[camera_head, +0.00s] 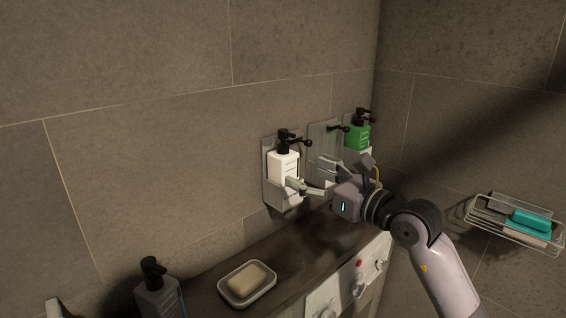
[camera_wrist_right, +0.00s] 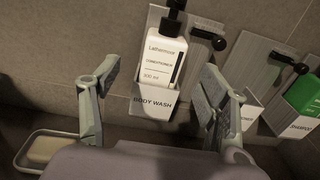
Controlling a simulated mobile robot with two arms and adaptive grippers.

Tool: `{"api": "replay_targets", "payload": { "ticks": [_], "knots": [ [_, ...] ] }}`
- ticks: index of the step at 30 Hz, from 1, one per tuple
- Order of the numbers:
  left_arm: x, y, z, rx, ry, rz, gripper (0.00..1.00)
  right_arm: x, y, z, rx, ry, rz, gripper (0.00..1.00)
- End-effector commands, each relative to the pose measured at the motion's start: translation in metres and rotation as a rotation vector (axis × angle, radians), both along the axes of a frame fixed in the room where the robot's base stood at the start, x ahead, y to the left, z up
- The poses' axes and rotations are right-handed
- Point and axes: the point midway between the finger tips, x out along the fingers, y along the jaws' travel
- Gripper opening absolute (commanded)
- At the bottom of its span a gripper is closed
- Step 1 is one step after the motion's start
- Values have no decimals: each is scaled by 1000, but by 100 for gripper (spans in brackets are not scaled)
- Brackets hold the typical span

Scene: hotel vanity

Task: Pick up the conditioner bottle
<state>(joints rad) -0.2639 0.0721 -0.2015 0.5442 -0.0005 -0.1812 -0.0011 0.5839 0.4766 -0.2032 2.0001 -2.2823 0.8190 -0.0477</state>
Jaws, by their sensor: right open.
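The conditioner bottle (camera_head: 284,165) is white with a black pump and stands upright in a grey wall holder (camera_head: 270,185). In the right wrist view the bottle (camera_wrist_right: 164,58) reads "CONDITIONER", while its holder (camera_wrist_right: 152,104) reads "BODY WASH". My right gripper (camera_head: 316,178) is open and empty, in front of the holder and to its right. In the right wrist view its two fingers (camera_wrist_right: 161,75) are spread, one on each side of the bottle in the picture, with a visible gap on both sides. My left gripper is not in view.
Below are a soap dish (camera_head: 248,284) on a dark ledge (camera_head: 290,252) and a grey pump bottle (camera_head: 158,297). A wire rack (camera_head: 485,212) hangs on the right wall.

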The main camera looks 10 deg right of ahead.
Motion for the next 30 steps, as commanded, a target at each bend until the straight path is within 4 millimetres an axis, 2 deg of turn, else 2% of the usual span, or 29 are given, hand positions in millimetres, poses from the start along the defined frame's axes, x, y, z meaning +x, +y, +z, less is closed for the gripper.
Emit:
{"api": "replay_targets", "payload": {
  "ticks": [3,8,14,18,26,30],
  "knots": [
    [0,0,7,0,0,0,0,11,7,2,1,0,0,69],
    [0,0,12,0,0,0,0,19,12,2,0,0,0,69],
    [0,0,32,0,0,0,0,45,23,5,2,1,-1,69],
    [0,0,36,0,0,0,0,57,32,2,2,0,0,69],
    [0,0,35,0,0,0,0,60,34,0,1,-1,0,69],
    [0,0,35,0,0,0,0,60,34,0,1,-1,0,62]
  ]
}}
